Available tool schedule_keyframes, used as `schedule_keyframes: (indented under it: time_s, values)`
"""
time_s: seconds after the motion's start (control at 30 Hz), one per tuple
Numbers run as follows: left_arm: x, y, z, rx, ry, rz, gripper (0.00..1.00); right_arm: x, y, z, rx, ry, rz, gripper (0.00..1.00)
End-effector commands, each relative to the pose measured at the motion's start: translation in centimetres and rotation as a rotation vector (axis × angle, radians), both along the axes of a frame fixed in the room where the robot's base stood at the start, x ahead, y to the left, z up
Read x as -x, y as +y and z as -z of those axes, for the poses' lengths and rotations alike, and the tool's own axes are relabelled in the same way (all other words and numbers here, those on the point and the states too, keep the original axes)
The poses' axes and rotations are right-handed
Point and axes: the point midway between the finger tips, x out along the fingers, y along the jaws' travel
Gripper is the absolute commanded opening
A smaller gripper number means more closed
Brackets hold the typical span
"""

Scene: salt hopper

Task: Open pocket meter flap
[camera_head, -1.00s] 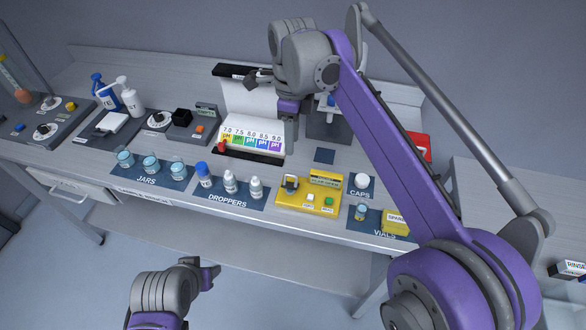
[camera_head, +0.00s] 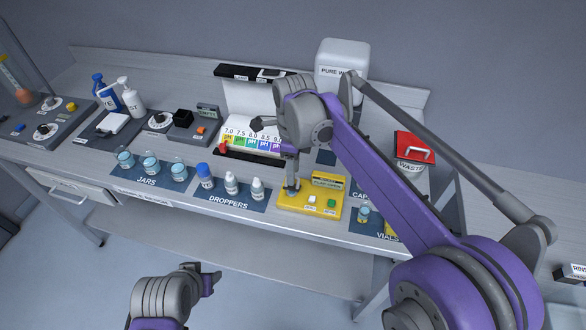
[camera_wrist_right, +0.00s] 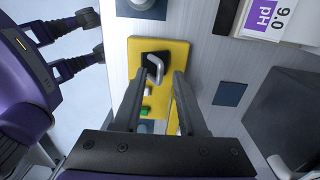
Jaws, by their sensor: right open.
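The pocket meter is a yellow box (camera_head: 322,206) at the front of the bench, with a white and a green button. It also shows in the right wrist view (camera_wrist_right: 177,52). Its small dark flap with a grey loop handle (camera_wrist_right: 155,68) lies at one end and looks closed. My right gripper (camera_head: 291,187) is over that end, hiding most of the flap in the head view. In the right wrist view its open fingers (camera_wrist_right: 158,80) point at the handle, one on either side; contact cannot be told. My left gripper (camera_head: 207,279) is open and empty, low in front of the bench.
Droppers (camera_head: 231,184) stand left of the meter, with jars (camera_head: 151,166) farther left. A pH colour chart (camera_head: 250,140) stands behind. A vial (camera_head: 363,215) and a red-lidded waste bin (camera_head: 414,148) are to the right. My right arm crosses over the bench's right part.

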Motion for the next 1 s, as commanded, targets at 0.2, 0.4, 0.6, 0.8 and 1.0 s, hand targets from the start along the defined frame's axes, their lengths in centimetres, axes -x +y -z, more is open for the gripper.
schedule_keyframes:
  time_s: [0.2,0.4,0.6,0.8,1.0]
  values:
    - [0.0,0.0,0.0,0.000,0.000,0.000,0.50,0.0,0.0,0.0,0.000,0.000,0.000,0.10]
    - [0.0,0.0,0.0,0.000,0.000,0.000,0.50,0.0,0.0,0.0,0.000,0.000,0.000,0.00]
    - [0.0,0.0,0.0,0.000,0.000,0.000,0.50,0.0,0.0,0.0,-0.001,0.002,0.000,0.00]
    - [-0.1,0.0,-0.3,0.000,-0.001,0.000,0.50,-0.4,-0.1,-0.1,-0.013,0.040,0.001,0.00]
    - [-0.3,0.0,-0.8,0.000,-0.005,0.000,0.50,-1.3,-0.4,-0.2,-0.048,0.146,0.002,0.00]
